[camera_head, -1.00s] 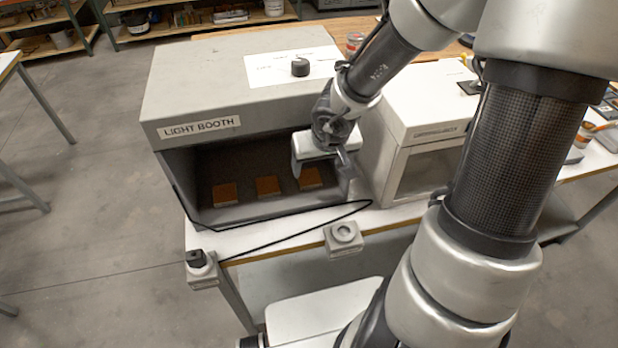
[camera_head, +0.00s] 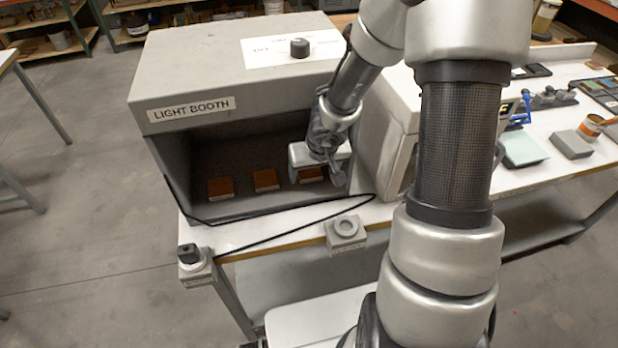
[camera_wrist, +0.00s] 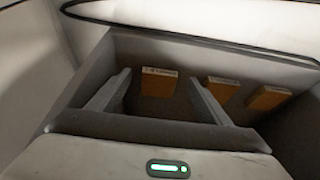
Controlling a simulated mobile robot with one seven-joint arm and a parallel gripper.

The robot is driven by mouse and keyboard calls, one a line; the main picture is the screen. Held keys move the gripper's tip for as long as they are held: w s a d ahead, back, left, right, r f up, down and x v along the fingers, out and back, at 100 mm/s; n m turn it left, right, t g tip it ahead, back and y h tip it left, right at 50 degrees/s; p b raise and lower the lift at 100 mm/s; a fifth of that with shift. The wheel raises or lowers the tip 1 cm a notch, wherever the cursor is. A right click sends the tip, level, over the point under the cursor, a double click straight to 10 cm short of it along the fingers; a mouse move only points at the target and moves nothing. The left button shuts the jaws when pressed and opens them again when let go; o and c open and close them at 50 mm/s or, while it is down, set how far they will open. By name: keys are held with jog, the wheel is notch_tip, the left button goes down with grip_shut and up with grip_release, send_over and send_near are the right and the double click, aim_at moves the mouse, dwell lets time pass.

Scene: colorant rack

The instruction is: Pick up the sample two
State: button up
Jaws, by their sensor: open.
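Three brown sample blocks with pale labelled edges lie in a row on the light booth floor. In the head view they are the left block (camera_head: 221,187), the middle block (camera_head: 265,179) and the right block (camera_head: 311,174); the labels are too small to read, so I cannot tell which is sample two. My gripper (camera_head: 333,178) is inside the booth opening at the right block and partly covers it. In the wrist view my gripper (camera_wrist: 160,77) is open, with one block (camera_wrist: 158,83) showing between the fingers and two blocks (camera_wrist: 222,89) (camera_wrist: 268,97) beyond the right finger.
The light booth (camera_head: 160,122) has a roof and side walls around the blocks. A black cable (camera_head: 290,228) runs across the table front. A round-topped grey fixture (camera_head: 346,232) and a black-knobbed one (camera_head: 190,255) sit at the front edge. A white cabinet (camera_head: 385,130) stands close right.

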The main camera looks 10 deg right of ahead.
jog(key=shift+b+x, duration=0.4)
jog(key=shift+x, duration=0.7)
jog(key=shift+r, duration=0.1)
jog(key=c, duration=1.1)
jog(key=shift+r, duration=0.1)
